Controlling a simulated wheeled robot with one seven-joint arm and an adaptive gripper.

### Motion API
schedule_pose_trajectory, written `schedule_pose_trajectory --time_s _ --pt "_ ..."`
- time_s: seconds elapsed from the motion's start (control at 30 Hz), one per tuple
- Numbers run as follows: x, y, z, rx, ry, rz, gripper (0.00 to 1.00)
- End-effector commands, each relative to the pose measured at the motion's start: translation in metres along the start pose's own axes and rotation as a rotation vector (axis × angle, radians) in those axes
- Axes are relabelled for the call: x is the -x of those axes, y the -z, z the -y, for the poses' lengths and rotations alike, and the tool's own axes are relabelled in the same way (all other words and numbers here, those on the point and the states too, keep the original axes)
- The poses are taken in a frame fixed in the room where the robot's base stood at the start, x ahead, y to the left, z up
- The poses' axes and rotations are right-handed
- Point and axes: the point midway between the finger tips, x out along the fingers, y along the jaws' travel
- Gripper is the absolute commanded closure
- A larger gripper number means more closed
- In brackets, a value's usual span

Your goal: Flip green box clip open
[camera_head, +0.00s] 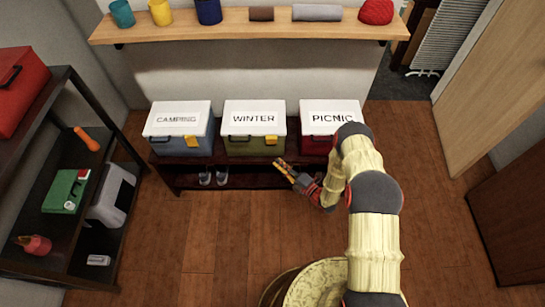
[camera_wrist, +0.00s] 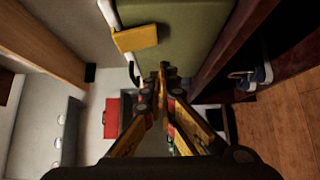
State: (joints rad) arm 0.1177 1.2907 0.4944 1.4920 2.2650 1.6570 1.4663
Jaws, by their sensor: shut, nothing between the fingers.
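The green box (camera_head: 240,148) labelled WINTER stands in the middle of three boxes on the low bench, with its white lid (camera_head: 252,115) down. Its yellow clip (camera_head: 271,140) is on the right of its front, by the lid's edge. In the wrist view the green box front (camera_wrist: 190,30) fills the top middle, and the yellow clip (camera_wrist: 137,38) is to its left. My gripper (camera_head: 280,165) is low in front of the green box's right part. Its fingers (camera_wrist: 163,72) are shut and empty, apart from the clip in the wrist view. I cannot tell whether the clip is latched.
A blue box (camera_head: 180,146) labelled CAMPING stands left, and a red PICNIC box (camera_head: 313,146) right, partly hidden by my arm. The dark bench (camera_head: 215,182) has shoes beneath. A black rack (camera_head: 90,145) stands left. A round patterned seat (camera_head: 315,285) is near; open floor lies between.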

Motion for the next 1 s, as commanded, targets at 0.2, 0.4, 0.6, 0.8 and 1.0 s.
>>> schedule_pose_trajectory --time_s 0.2,0.4,0.6,0.8,1.0 --pt "0.040 0.000 0.005 -0.003 0.001 0.001 1.00" --pt "0.059 0.001 0.009 -0.002 0.001 -0.002 1.00" --pt "0.063 0.001 0.011 -0.002 0.000 -0.003 1.00" --pt "0.063 0.001 0.011 -0.002 0.000 -0.003 1.00" --pt "0.063 0.001 0.010 -0.002 0.000 -0.003 1.00"
